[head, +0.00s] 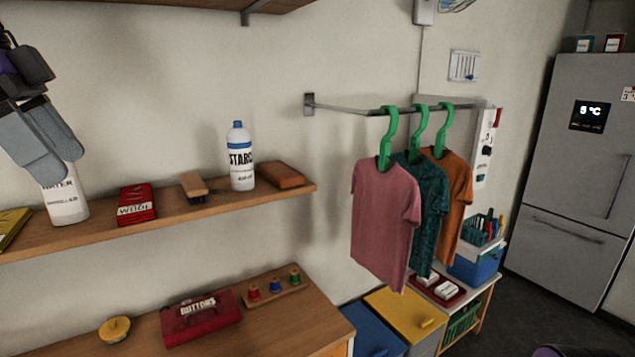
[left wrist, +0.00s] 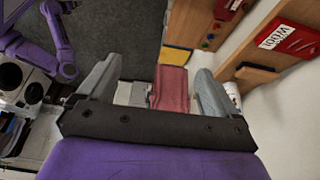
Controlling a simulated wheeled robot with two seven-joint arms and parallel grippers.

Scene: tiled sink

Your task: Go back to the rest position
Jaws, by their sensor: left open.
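My left gripper (head: 48,165) is at the upper left of the head view, in front of a white bottle on the wall shelf. In the left wrist view its two grey fingers (left wrist: 155,95) stand wide apart with nothing gripped. A pink shirt (left wrist: 171,88) shows beyond the gap between them, at a distance. In the head view the pink shirt (head: 385,220), a teal shirt (head: 420,215) and an orange shirt (head: 455,190) hang from green hangers on the rail (head: 345,109). My purple right arm (left wrist: 62,45) shows in the left wrist view; its fingers cannot be made out.
The wall shelf (head: 225,204) holds the partly hidden white bottle (head: 66,205), a red box (head: 137,204), a brush (head: 194,186), a starch bottle (head: 241,158) and a brown block (head: 280,175). Below, a counter (head: 285,325) bears a red buttons box (head: 200,320). A fridge (head: 580,170) stands right.

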